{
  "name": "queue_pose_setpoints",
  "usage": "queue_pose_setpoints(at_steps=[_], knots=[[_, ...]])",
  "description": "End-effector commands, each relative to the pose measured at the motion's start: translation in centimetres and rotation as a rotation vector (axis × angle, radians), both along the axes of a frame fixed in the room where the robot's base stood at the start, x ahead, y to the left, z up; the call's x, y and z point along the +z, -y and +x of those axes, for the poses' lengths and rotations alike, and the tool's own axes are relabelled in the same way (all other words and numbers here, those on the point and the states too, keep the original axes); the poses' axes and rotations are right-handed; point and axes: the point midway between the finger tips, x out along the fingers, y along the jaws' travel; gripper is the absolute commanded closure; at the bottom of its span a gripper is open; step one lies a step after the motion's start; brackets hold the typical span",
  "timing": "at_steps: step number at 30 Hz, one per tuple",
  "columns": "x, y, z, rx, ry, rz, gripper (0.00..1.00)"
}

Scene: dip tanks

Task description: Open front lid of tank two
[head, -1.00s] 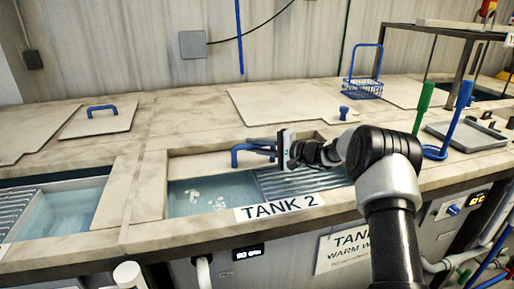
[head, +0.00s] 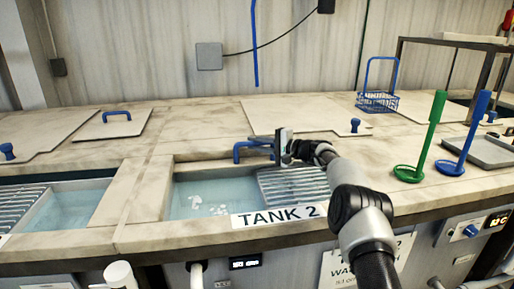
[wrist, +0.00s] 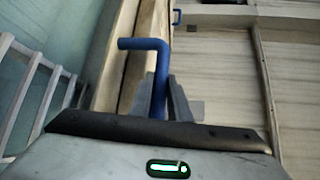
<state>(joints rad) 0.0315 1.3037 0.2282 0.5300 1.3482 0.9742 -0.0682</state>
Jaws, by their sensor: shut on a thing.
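Tank two, marked by a white "TANK 2" label (head: 279,216) on its front edge, is at the front middle in the head view. Its front opening is uncovered over most of its area, showing water (head: 205,198) and a ribbed metal rack (head: 292,186). The blue lid handle (head: 252,149) is at the back edge of the opening. My gripper (head: 281,148) is shut on this handle's right part. In the wrist view, my gripper (wrist: 164,98) has the blue handle (wrist: 160,62) between its fingers. Only a narrow beige strip shows below the handle; the lid's exact pose is unclear.
Green (head: 424,135) and blue (head: 470,130) upright-handled tools stand on the worktop to the right. A blue wire basket (head: 378,101) is farther back. A flat lid panel (head: 113,127) with a blue handle lies at the left. Another open tank (head: 75,205) is at the front left.

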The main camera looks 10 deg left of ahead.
Motion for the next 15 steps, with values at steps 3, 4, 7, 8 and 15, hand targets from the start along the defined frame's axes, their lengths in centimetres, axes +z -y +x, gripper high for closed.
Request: queue_pose_setpoints(at_steps=[3,4,7,8,15], knots=[[0.0,0.04,0.08,-0.003,0.0,-0.001,1.0],[0.0,0.04,0.08,-0.003,-0.001,0.0,1.0],[-0.01,0.05,0.07,-0.003,0.0,-0.001,1.0],[0.0,0.05,0.07,-0.003,0.0,-0.001,1.0],[0.01,0.03,0.04,-0.002,0.0,0.0,0.65]])
